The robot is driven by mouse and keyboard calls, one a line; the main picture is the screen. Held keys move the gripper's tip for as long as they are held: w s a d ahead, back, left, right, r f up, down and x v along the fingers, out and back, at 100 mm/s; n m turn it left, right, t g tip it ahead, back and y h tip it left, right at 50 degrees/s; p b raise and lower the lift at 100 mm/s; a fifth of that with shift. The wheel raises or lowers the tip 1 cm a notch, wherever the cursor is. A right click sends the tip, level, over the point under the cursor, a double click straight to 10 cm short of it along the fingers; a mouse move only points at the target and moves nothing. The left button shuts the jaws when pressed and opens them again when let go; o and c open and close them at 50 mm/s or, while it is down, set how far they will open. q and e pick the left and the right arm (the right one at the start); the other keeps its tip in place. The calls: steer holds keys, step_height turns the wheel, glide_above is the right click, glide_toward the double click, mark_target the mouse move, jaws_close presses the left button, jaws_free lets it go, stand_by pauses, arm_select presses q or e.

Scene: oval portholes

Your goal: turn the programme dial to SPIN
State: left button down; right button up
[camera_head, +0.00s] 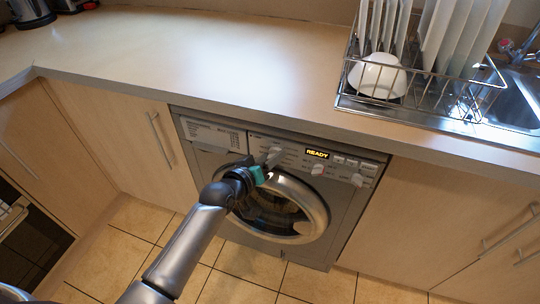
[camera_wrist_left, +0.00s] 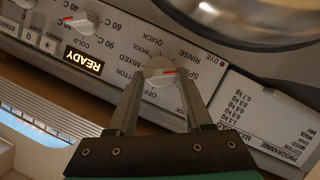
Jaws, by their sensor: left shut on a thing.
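The grey washing machine (camera_head: 338,200) stands under the worktop with its round door shut. Its programme dial (camera_head: 273,156) is on the upper front panel, left of the lit READY display (camera_head: 317,154). My left gripper (camera_head: 268,166) is at this dial. In the left wrist view, upside down, the two fingers (camera_wrist_left: 156,88) are shut on the dial (camera_wrist_left: 160,70), one on each side. The dial's red mark points right in that view, roughly toward the SPIN lettering; exact alignment is hard to tell. The fingers partly hide the lettering. My right gripper is out of view.
Two other knobs, a middle one (camera_head: 318,169) and a right one (camera_head: 357,180), sit on the same panel. The worktop (camera_head: 200,50) overhangs just above. A dish rack (camera_head: 420,85) with plates and a white bowl (camera_head: 377,75) stands beside the sink.

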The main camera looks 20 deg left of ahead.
arm_select(q)
steer(key=shift+c, duration=1.6)
jaws_free()
